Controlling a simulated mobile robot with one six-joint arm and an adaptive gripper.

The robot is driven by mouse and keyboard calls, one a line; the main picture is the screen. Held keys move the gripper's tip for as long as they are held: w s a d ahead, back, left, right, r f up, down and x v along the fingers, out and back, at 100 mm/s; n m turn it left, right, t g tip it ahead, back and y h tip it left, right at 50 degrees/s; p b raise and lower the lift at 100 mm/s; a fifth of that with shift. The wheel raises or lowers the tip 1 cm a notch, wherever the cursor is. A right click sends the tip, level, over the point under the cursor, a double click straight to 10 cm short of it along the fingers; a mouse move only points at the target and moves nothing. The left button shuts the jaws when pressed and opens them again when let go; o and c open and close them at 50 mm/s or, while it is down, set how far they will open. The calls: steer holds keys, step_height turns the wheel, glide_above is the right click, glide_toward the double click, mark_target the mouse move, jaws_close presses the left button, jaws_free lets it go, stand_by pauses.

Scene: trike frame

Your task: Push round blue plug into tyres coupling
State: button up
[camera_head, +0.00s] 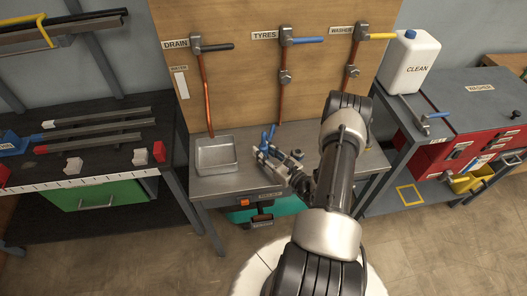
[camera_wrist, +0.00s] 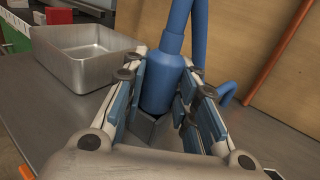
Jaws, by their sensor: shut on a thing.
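My gripper (camera_head: 268,155) is low over the grey bench in front of the wooden board. In the wrist view, its two padded fingers (camera_wrist: 158,105) are closed around a round blue plug (camera_wrist: 160,88). A blue hose (camera_wrist: 178,18) rises from the plug, which stands roughly upright between the fingers. In the head view, blue hose (camera_head: 268,134) shows just above the gripper. The TYRES label (camera_head: 265,35) is on the board beside a blue-handled valve (camera_head: 300,41). A copper pipe with a metal fitting (camera_head: 285,77) runs down from it. I cannot tell which part is the coupling's opening.
A metal tray (camera_head: 216,139) sits on the bench left of my gripper. The DRAIN valve (camera_head: 210,46) and the yellow-handled WASHER valve (camera_head: 370,38) flank the TYRES line. A white CLEAN jug (camera_head: 405,77) stands at right. A copper pipe (camera_wrist: 278,55) crosses the wrist view's right side.

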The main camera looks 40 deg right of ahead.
steer(key=shift+c, duration=1.3)
step_height(320, 180, up, 20)
steer(key=p, duration=0.5)
steer(key=shift+r+p, duration=0.15)
steer(key=shift+p, duration=0.25)
steer(key=shift+r+p, duration=1.85)
steer(key=shift+r, duration=0.75)
steer(key=shift+f, duration=0.1)
